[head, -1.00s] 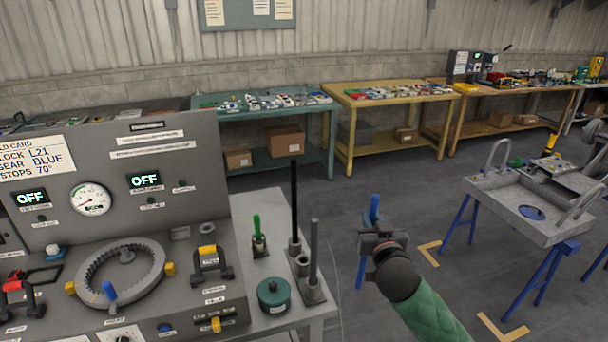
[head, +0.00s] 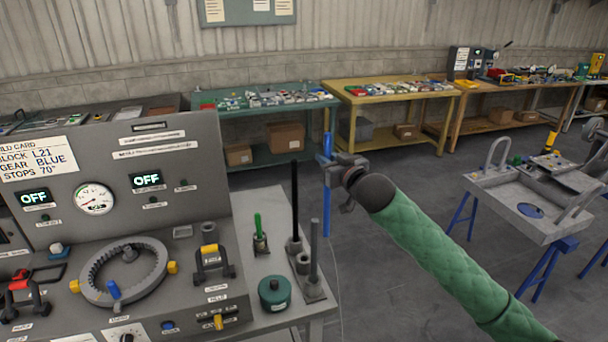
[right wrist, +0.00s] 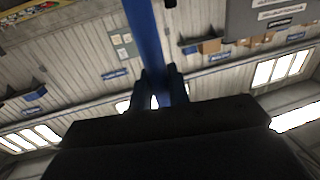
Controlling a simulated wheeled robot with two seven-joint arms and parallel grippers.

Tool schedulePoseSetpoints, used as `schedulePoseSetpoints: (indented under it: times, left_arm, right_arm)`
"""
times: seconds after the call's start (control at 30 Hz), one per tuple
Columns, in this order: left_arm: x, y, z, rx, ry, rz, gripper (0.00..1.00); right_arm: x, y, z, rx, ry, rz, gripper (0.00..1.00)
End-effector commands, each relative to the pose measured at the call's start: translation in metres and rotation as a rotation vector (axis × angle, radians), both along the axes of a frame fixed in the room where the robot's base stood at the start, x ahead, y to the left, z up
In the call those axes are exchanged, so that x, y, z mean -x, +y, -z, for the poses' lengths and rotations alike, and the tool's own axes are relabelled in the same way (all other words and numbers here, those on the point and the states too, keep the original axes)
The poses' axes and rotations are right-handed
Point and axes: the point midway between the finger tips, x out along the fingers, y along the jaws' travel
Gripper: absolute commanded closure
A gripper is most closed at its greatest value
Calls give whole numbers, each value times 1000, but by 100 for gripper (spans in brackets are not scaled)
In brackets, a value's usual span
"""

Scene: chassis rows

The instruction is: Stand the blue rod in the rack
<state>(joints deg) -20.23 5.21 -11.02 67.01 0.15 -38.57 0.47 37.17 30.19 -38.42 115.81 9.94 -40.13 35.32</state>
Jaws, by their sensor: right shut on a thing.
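The blue rod (head: 327,212) is upright in my right gripper (head: 329,168), which is shut on it near its upper part. In the right wrist view, the rod (right wrist: 143,32) passes between the two dark fingers (right wrist: 158,88). The rack (head: 313,289) stands at the right end of the bench. It holds a tall black rod (head: 294,200) and a grey rod (head: 314,248), with an empty-looking short socket (head: 302,262) between them. In the head view the blue rod is just right of the rack, with its lower end apart from it. My left gripper is out of view.
A green rod in a small holder (head: 260,242) and a round green lidded pot (head: 274,293) stand left of the rack. The grey control panel (head: 110,170) fills the left side. Open floor lies right of the bench; a grey trestle stand (head: 520,215) is farther right.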

Motion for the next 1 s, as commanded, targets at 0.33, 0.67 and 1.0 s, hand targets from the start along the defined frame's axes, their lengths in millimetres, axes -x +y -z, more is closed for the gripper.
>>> schedulePoseSetpoints:
  times: [0.33,0.67,1.0]
  left_arm:
    - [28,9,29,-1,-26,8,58]
    - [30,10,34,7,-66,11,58]
    - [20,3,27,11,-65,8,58]
  right_arm:
    - [-16,52,44,-17,-1,-221,100]
    - [-13,62,59,-27,-13,-288,100]
    - [-13,62,73,-25,-13,-291,100]
